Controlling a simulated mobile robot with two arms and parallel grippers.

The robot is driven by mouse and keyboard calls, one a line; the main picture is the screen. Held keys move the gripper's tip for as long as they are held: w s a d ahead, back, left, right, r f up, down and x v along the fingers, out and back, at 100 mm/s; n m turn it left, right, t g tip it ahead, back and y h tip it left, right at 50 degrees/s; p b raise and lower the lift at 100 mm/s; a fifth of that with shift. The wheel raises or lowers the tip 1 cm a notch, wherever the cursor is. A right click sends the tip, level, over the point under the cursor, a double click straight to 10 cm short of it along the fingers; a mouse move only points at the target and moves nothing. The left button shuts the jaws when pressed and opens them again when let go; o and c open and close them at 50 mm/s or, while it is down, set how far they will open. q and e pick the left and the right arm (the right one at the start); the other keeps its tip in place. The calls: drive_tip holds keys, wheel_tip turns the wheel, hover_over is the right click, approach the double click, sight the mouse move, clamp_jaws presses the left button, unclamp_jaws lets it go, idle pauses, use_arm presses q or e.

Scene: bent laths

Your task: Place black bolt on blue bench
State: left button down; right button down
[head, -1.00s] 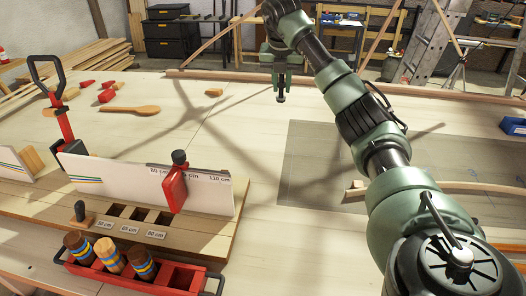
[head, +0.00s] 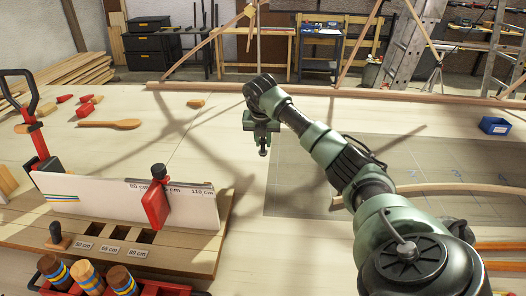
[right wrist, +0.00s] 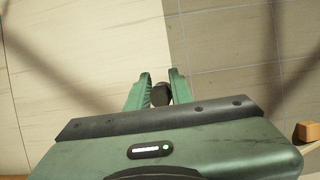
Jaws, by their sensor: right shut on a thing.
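My right gripper (head: 263,144) is shut on a black bolt (head: 263,152), over the large light wooden table, near the far left corner of the grey mat. In the right wrist view the black bolt (right wrist: 160,94) sits between the two green fingers (right wrist: 159,88); its lower part is hidden by the gripper body. A blue-topped bench (head: 322,33) stands on the floor at the back, beyond the table, with small items on top. My left gripper is not in view.
A long lath (head: 330,92) lies along the table's far edge. A bent lath (head: 430,189) lies on the mat (head: 300,170). A blue box (head: 495,125) is at the right. A white board (head: 110,203) with a red clamp (head: 156,198) stands front left. A ladder (head: 408,45) stands behind.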

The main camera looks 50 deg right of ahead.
sight(263, 152)
drive_tip(key=shift+f+p, duration=0.3)
drive_tip(key=shift+f, duration=2)
drive_tip(key=shift+f, duration=0.15)
drive_tip(key=c, duration=1.3)
unclamp_jaws()
drive_tip(key=shift+o, duration=0.2)
